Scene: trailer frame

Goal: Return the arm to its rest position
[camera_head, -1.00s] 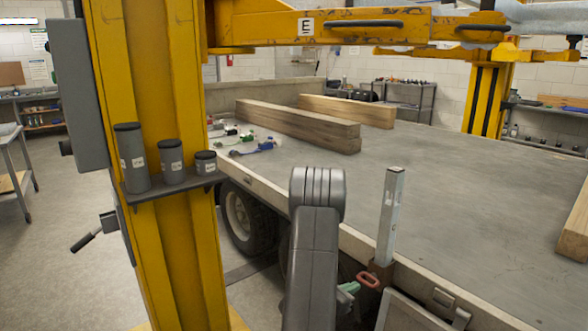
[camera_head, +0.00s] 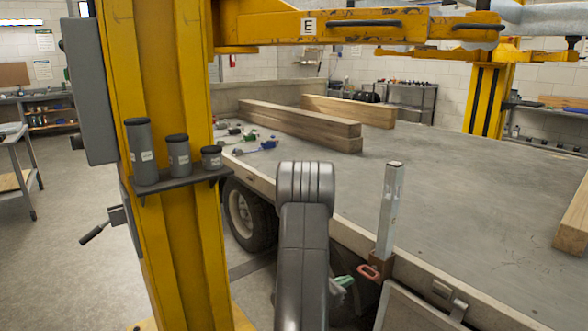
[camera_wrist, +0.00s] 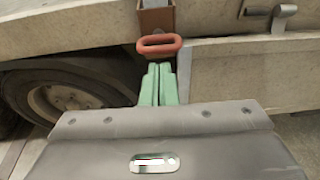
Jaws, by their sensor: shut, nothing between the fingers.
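My arm (camera_head: 304,235) rises in the lower middle of the head view, in front of the trailer's side. My gripper (camera_head: 343,281) shows beside it as small green fingers, partly hidden by the arm. In the wrist view my gripper (camera_wrist: 159,70) has its two green fingers together, with nothing between them. Its tips appear just below a red ring handle (camera_wrist: 159,45) in that picture. I cannot tell whether they touch it. In the head view the red handle (camera_head: 369,271) sits at the foot of an upright metal post (camera_head: 390,210) on the trailer edge.
A yellow lift column (camera_head: 165,120) with a shelf of grey canisters (camera_head: 178,155) stands at left. A yellow lift arm (camera_head: 270,27) crosses above. The trailer bed (camera_head: 440,190) carries timber beams (camera_head: 300,124) and straps. A wheel (camera_head: 245,215) is below. Open floor lies at left.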

